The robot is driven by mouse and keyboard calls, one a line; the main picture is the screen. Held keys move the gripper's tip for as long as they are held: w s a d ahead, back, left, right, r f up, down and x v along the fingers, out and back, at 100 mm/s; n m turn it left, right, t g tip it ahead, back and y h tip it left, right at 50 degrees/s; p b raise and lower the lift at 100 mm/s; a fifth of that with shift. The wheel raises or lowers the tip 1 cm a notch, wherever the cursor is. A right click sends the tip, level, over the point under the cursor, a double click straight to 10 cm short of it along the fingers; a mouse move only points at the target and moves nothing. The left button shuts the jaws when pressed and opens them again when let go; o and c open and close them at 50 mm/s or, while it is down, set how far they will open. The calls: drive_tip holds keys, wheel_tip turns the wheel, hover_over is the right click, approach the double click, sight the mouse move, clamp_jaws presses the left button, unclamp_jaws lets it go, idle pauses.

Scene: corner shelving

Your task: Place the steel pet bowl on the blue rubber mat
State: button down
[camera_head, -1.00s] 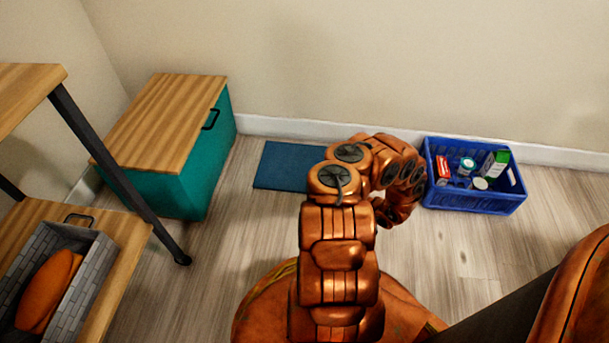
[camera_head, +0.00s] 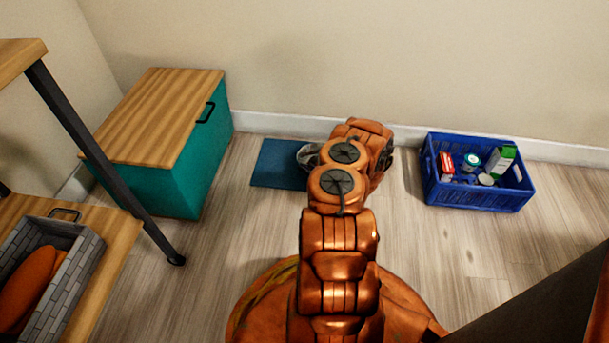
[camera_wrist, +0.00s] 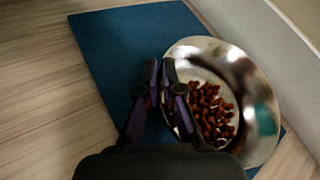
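The steel pet bowl (camera_wrist: 252,88) is round and shiny, with brown kibble inside. In the wrist view my gripper (camera_wrist: 160,72) is closed at its left rim, one finger outside and one inside. The blue rubber mat (camera_wrist: 112,52) lies under the bowl and fingers in that view; the bowl's right side reaches past the mat's edge. In the head view part of the bowl (camera_head: 307,157) shows left of my arm, over the right part of the mat (camera_head: 275,166). My arm hides the rest. I cannot tell whether the bowl touches the mat.
A teal chest (camera_head: 205,150) with a wooden lid stands left of the mat. A blue crate (camera_head: 475,198) with several packages stands to the right. A wooden shelf (camera_head: 108,243) holds a grey basket (camera_head: 75,275) at lower left. The wall runs behind the mat.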

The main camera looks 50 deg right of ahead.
drive_tip(key=shift+f+b, duration=0.55)
drive_tip(key=shift+f, duration=0.85)
drive_tip(key=shift+f, duration=0.15)
drive_tip(key=c, duration=1.3)
unclamp_jaws()
